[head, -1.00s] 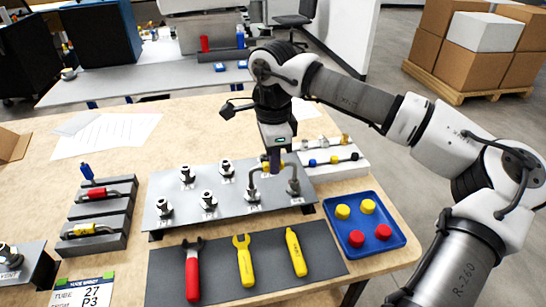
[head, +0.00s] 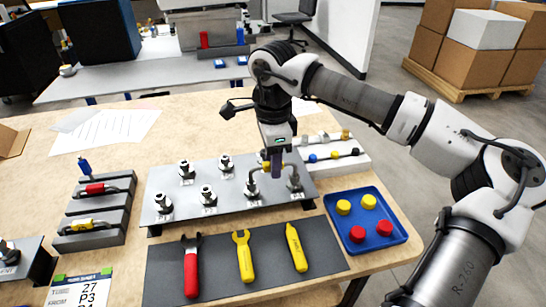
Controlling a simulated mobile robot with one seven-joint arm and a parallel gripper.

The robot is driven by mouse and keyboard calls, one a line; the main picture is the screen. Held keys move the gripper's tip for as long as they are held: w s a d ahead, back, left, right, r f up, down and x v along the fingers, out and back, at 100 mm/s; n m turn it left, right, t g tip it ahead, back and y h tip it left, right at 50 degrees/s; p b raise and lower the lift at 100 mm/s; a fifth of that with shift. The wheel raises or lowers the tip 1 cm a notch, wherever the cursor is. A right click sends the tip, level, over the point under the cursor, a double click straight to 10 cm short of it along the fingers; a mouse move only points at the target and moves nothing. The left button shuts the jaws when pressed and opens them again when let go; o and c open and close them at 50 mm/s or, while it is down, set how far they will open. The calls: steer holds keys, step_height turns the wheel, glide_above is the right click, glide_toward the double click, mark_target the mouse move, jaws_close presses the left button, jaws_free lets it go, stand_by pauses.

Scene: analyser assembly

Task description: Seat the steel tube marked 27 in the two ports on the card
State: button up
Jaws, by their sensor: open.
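A bent steel tube (head: 265,167) with yellow on it spans two ports at the right of the front row on the grey port plate (head: 225,208). One leg meets the left port (head: 251,188), the other the right port (head: 294,182). How deep the ends sit is too small to tell, and no number is readable on the tube. My gripper (head: 276,168) is open, pointing down, with its fingers at the tube's middle. The gripper partly hides the tube. The card (head: 82,290) at the lower left reads TUBE 27 and P3; its lower edge is cut off.
Several other ports stand on the plate, one being (head: 207,195). A stepped rack (head: 98,210) with tubes is at left. Wrenches and a yellow tool lie on a dark mat (head: 215,275) in front. A blue tray (head: 385,240) of caps and a white holder (head: 345,165) are at right.

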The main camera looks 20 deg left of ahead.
step_height(320, 180, up, 14)
stand_by(0.6)
steer(key=shift+f, duration=0.1)
